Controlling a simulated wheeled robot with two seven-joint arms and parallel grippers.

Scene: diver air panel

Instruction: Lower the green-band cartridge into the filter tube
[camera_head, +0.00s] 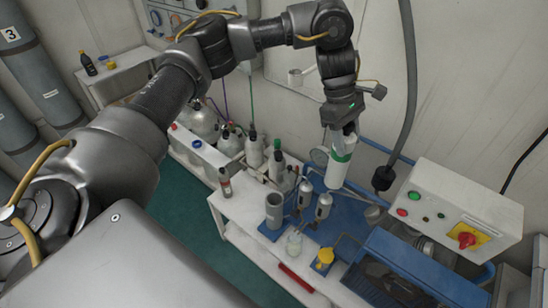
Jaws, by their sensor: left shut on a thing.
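The white cartridge with a green band (337,175) hangs roughly upright, slightly tilted, below my left gripper (344,126). The gripper is shut on its top end; the fingertips are hard to make out. A grey open-topped cylinder, which looks like the filter tube (274,211), stands on a blue base on the white bench. In the picture the cartridge is above and to the right of this tube, apart from it. The tube's inside is dark. My right gripper is not in view.
Two small metal cylinders with fittings (323,207) stand between tube and cartridge. A control box (455,212) and blue compressor frame (420,262) are at right. A glass jar (294,243), yellow-topped item (325,257) and red bar (296,279) lie in front. White bottles (276,163) stand behind.

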